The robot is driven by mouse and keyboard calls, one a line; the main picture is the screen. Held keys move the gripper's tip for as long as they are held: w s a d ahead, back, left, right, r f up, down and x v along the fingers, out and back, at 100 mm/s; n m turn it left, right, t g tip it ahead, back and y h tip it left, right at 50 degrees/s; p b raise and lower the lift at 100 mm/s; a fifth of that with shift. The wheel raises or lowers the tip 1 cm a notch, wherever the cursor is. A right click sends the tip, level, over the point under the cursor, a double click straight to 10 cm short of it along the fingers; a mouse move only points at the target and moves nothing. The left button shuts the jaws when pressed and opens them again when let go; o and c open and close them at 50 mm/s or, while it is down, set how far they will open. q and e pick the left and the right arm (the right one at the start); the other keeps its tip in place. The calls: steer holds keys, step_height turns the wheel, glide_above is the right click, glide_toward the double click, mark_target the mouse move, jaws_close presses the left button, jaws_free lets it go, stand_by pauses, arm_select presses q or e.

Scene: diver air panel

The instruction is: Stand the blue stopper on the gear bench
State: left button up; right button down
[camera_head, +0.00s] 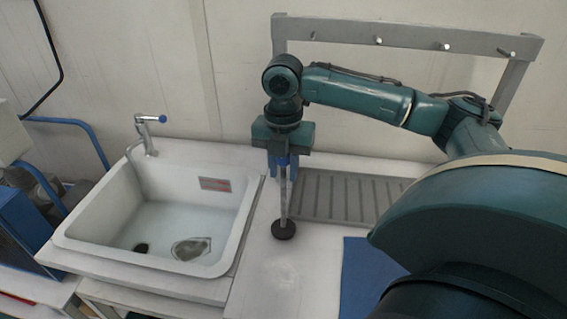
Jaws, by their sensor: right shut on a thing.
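My right gripper (281,169) points down and is shut on the upper part of the blue stopper. The stopper has blue at the top, a thin grey rod and a dark round disc (283,229) at its lower end. It is upright, over the pale bench top (277,283) just right of the sink. I cannot tell whether the disc touches the bench or hangs slightly above it. The gripper fingers hide part of the stopper's top. My left gripper is not in view.
A white sink (88,219) with a tap (149,133) is at left. A grey ribbed drainboard (335,196) lies behind and right of the stopper. A blue mat (361,272) lies at right. A grey peg rail (405,36) stands at the back. The bench in front is clear.

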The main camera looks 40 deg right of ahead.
steer(key=shift+f, duration=0.55)
stand_by(1.0)
steer(key=shift+c, duration=2.4)
jaws_free()
steer(key=shift+r, duration=4.5)
